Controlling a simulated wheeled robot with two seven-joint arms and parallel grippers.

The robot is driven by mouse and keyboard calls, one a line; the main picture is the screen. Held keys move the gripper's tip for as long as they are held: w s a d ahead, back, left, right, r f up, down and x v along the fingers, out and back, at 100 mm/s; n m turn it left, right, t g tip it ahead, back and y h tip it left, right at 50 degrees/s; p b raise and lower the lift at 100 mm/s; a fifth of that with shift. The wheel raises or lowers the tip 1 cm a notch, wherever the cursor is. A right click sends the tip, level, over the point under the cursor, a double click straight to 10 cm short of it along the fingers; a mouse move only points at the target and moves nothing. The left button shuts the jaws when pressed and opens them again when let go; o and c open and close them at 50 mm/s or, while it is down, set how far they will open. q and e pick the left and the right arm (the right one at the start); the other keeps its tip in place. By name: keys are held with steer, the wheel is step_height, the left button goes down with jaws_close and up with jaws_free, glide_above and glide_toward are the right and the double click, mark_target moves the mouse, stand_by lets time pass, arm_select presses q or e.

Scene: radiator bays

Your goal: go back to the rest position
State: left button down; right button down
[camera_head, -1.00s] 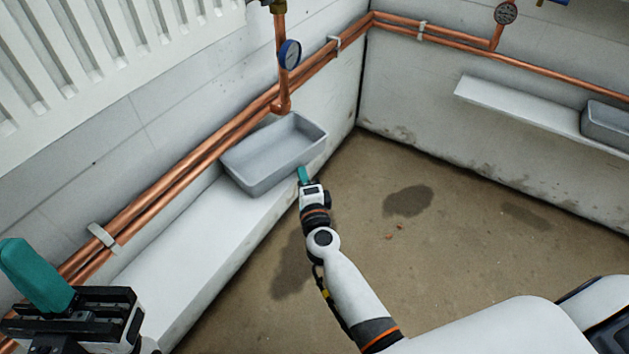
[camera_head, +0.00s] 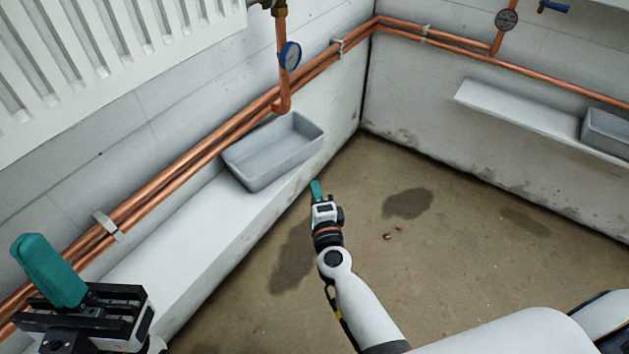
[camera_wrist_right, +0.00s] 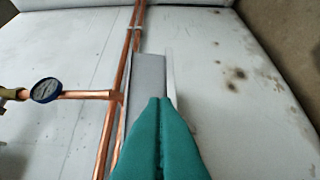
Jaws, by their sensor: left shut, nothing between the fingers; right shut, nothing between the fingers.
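My left gripper (camera_head: 50,270) is at the lower left of the head view, its teal fingers shut with nothing between them, in front of the near end of the white ledge. My right gripper (camera_head: 315,188) is near the middle, just right of and below the grey tray, apart from it in the picture. Its teal fingers (camera_wrist_right: 160,140) are shut together and empty in the right wrist view.
A grey empty tray (camera_head: 256,184) sits on the white ledge (camera_head: 192,248) under copper pipes (camera_head: 190,165) with a blue-rimmed gauge (camera_head: 290,55). A radiator (camera_head: 90,60) hangs upper left. Another tray (camera_head: 606,130) is on the right ledge (camera_head: 515,112). The stained floor (camera_head: 450,260) is mostly clear.

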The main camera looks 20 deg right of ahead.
steer(key=s, duration=0.6)
steer(key=shift+s+a+p, duration=0.4)
